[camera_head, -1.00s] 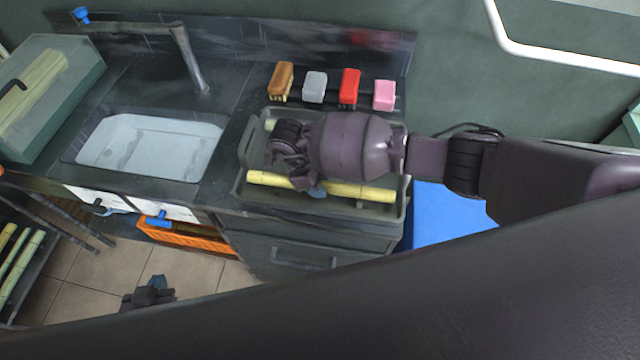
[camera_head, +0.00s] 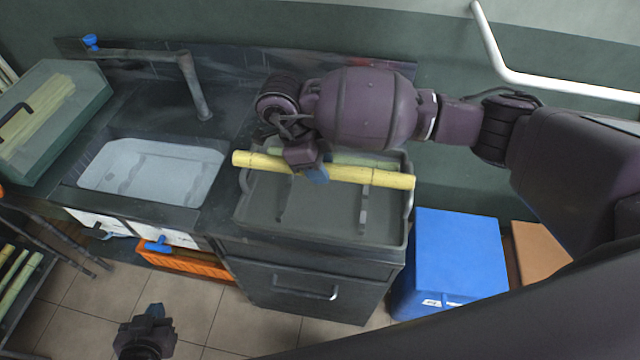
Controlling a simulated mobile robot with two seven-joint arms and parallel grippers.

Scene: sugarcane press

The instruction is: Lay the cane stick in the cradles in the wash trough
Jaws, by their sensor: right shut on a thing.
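My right gripper (camera_head: 314,174) is shut on a yellow cane stick (camera_head: 375,177) near its middle. The stick lies crosswise, slightly tilted down to the right in the picture, above the dark tray (camera_head: 325,235). The wash trough (camera_head: 208,180) is the pale sunken basin left of the tray, with faint bar shapes inside that look like the cradles (camera_head: 127,178). The stick is to the right of the trough and clear of it. My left gripper (camera_head: 150,318) hangs low over the floor at the bottom left; its jaw opening cannot be made out.
Another greenish stick (camera_head: 365,160) shows behind the held one in the tray. A faucet (camera_head: 195,85) rises behind the trough. A green bin with canes (camera_head: 80,120) stands left. A blue box (camera_head: 455,255) and an orange crate (camera_head: 190,262) are lower down.

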